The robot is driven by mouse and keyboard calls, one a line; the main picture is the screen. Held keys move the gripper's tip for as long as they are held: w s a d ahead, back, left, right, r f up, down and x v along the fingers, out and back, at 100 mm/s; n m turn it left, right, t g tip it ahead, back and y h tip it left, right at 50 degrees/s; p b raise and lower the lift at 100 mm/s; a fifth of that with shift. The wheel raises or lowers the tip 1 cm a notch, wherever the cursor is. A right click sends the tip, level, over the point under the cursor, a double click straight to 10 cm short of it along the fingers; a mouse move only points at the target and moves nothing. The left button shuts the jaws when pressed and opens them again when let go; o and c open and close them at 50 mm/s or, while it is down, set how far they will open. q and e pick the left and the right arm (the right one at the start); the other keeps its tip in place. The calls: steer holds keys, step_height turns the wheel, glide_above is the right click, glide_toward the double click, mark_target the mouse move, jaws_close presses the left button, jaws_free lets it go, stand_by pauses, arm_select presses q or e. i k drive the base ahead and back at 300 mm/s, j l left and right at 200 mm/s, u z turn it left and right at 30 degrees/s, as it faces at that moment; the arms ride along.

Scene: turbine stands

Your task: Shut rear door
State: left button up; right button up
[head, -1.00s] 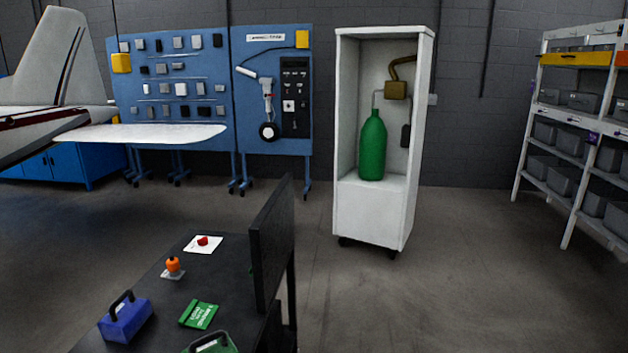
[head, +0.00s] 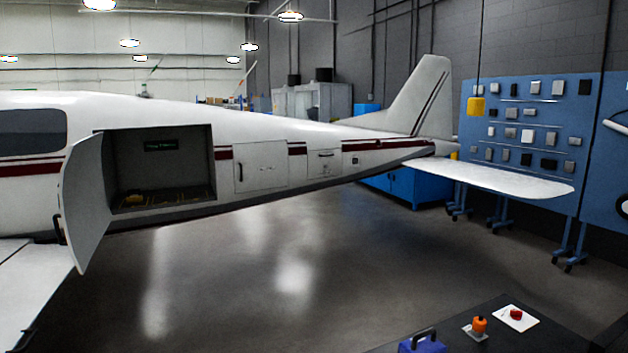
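An open door (head: 87,200) hangs off the side of the white aircraft (head: 270,125) at the left of the head view. It is swung outward at the left edge of a dark open compartment (head: 150,160). A dark handle (head: 58,229) shows at the door's left edge. The compartment holds a small green sign and some yellowish items low down, too small to tell. Farther along the fuselage toward the tail, a larger panel (head: 261,167) and a smaller panel (head: 322,163) look closed. Neither of my grippers is in view.
The wing (head: 25,280) juts out at the lower left, beneath the door. A dark table (head: 555,335) with a blue case (head: 422,343) and small parts stands at the lower right. Blue tool boards (head: 545,100) line the right. The middle floor is clear.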

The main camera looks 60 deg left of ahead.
mark_target(85, 215)
steer(key=u, duration=0.4)
steer(key=j+u, duration=0.15)
steer(key=u, duration=0.6)
steer(key=j+u, duration=0.1)
steer(key=u, duration=0.25)
steer(key=i+j+u, duration=0.25)
steer(key=j+u, duration=0.15)
steer(key=i+j+u, duration=0.9)
steer(key=i+u, duration=0.2)
